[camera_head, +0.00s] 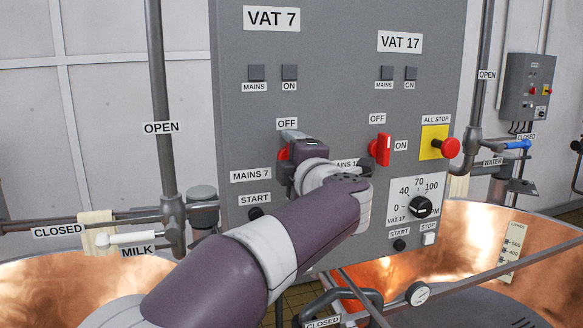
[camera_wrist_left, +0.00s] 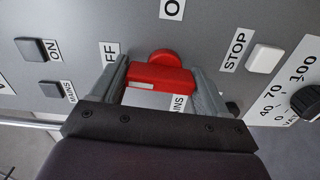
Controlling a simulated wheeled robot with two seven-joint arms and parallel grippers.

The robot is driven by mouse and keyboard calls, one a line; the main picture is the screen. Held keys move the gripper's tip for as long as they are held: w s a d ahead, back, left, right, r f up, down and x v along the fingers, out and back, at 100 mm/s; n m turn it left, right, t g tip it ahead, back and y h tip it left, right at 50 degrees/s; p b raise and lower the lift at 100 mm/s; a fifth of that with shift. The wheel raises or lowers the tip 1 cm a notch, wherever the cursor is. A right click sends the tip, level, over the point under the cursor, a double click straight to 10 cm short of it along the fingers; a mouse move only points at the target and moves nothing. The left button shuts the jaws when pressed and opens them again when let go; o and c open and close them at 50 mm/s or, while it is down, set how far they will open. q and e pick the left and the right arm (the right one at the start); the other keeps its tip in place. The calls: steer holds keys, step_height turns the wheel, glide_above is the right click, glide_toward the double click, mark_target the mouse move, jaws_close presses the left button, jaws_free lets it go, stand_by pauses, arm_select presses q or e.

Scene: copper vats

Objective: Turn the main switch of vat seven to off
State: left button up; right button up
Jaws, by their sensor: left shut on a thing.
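The VAT 7 main switch (camera_head: 284,153) is a red knob under an OFF label (camera_head: 287,124) on the grey panel. It is mostly hidden by my left gripper (camera_head: 292,148) in the head view. In the left wrist view the red switch (camera_wrist_left: 160,78) sits between the two grey fingers of my left gripper (camera_wrist_left: 163,88), which is shut on it. Its white mark lies toward the finger on the OFF side. The ON label shows above it there. How far it is turned, I cannot tell for sure. My right gripper is not in view.
The similar red VAT 17 switch (camera_head: 380,150) stands close to the right, upright. Further right are the red ALL STOP button (camera_head: 450,147) and a speed dial (camera_head: 421,207). Pipes (camera_head: 160,110) flank the panel, with copper vats (camera_head: 60,290) below.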

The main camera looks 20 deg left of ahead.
arm_select(q)
steer(key=shift+n, duration=0.5)
steer(key=o, duration=1)
steer(key=shift+c, duration=0.2)
steer(key=shift+b, duration=0.35)
steer(key=b+v, duration=0.4)
steer(key=v, duration=0.8)
steer(key=shift+s+d+b, duration=0.15)
steer(key=shift+s+b, duration=0.1)
steer(key=shift+b, duration=0.05)
